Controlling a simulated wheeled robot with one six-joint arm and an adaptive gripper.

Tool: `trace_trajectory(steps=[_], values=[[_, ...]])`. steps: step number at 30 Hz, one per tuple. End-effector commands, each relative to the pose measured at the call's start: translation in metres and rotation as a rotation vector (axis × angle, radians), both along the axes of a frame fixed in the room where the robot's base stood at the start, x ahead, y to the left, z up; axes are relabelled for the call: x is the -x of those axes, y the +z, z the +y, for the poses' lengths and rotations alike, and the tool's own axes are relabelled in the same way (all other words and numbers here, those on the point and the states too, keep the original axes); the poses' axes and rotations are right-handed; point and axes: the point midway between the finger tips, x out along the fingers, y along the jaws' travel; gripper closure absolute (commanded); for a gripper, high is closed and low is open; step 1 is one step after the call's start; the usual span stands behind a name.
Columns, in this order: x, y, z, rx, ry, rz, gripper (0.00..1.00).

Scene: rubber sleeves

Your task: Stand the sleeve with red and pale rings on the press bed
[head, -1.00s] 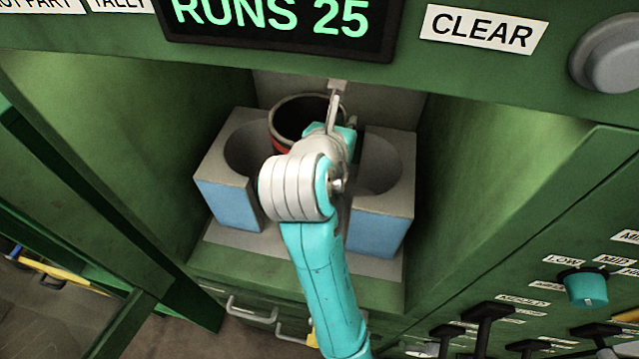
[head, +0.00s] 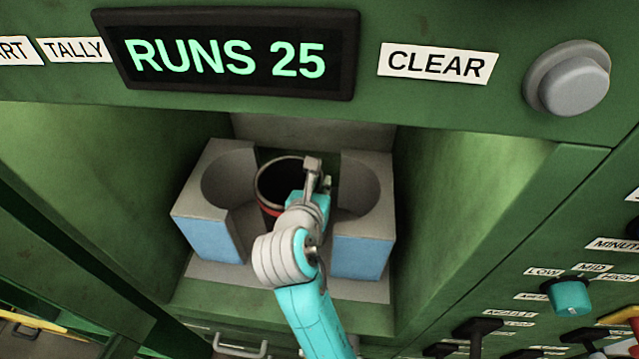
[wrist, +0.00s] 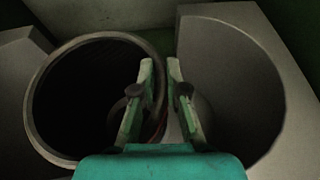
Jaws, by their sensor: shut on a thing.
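The sleeve (head: 268,188) is a dark, open-topped tube with a pale rim and a red ring. It looks upright in the press opening, between two grey blocks. My gripper (head: 316,184) reaches over its right side. In the wrist view the sleeve's round mouth (wrist: 62,88) fills the left, and its right wall passes between the fingers of my gripper (wrist: 160,72), which is shut on it. The press bed (head: 212,270) is a grey plate under the blocks. The sleeve's foot is hidden, so I cannot tell whether it touches the bed.
The left block (head: 205,215) and right block (head: 368,225) have blue fronts and curved hollows facing the middle. Green walls close in both sides. A display reading RUNS 25 (head: 228,58) hangs above. A teal knob (head: 570,297) and black levers are at the right.

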Motion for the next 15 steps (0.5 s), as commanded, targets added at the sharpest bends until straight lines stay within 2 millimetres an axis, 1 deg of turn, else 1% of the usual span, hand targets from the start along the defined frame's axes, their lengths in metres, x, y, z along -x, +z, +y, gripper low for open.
trace_trajectory(steps=[5, 6, 9, 15], values=[[-0.0004, 0.0014, 0.0003, -0.002, 0.0, -0.005, 1.0], [-0.0002, -0.0003, 0.0002, -0.001, 0.001, -0.001, 0.83], [-0.0001, -0.0003, 0.0002, -0.001, 0.001, -0.001, 0.62], [-0.0002, -0.0001, 0.0002, 0.0, 0.001, -0.001, 0.62]])
